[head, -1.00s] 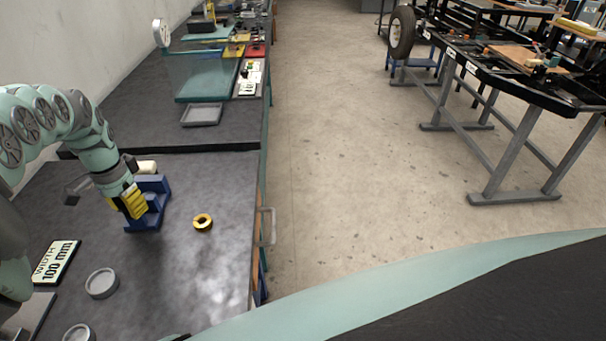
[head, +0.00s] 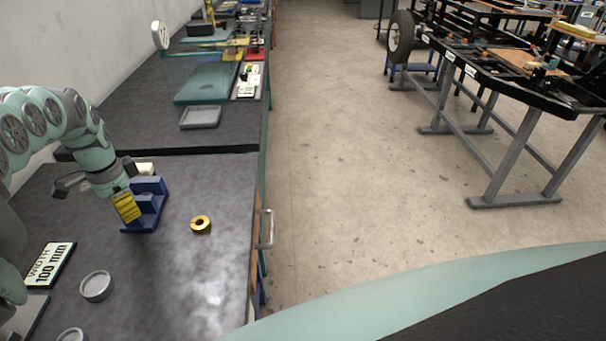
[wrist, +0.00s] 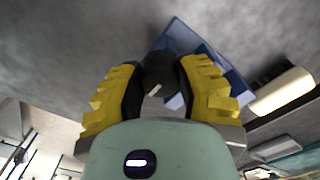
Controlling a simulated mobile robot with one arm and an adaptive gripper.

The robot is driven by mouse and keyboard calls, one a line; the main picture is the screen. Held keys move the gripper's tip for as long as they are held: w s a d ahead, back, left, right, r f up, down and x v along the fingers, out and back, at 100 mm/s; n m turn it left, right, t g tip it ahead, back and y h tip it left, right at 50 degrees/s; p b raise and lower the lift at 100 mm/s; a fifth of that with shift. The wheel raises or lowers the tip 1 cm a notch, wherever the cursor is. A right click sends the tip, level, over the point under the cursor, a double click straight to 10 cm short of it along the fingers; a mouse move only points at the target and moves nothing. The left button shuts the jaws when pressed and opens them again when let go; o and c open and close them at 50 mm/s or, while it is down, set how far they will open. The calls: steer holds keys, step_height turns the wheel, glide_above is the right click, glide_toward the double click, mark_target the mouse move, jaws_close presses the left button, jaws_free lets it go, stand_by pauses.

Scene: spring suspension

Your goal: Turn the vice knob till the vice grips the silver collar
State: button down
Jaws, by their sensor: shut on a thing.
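The blue vice (head: 150,205) stands on the grey bench top at the left in the head view. My gripper (head: 127,207) is at the vice's left side, its yellow fingers pointing down. In the wrist view the blue vice (wrist: 205,50) lies just beyond the fingers. There my gripper (wrist: 160,80) is shut on a dark round knob (wrist: 158,68) with a small pale mark, between the two yellow fingers. I cannot make out the silver collar or the vice's jaw gap; the gripper hides part of the vice.
A gold collar (head: 200,225) lies on the bench right of the vice. Two round grey dishes, one here (head: 96,286), and a "WIDTH 100 mm" sign (head: 50,264) lie nearer. A cream block (wrist: 283,92) is beside the vice. The bench's right edge has a handle (head: 266,228).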

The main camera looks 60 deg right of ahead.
steer(key=c, duration=0.6)
jaws_free()
step_height(320, 180, up, 12)
stand_by(0.5)
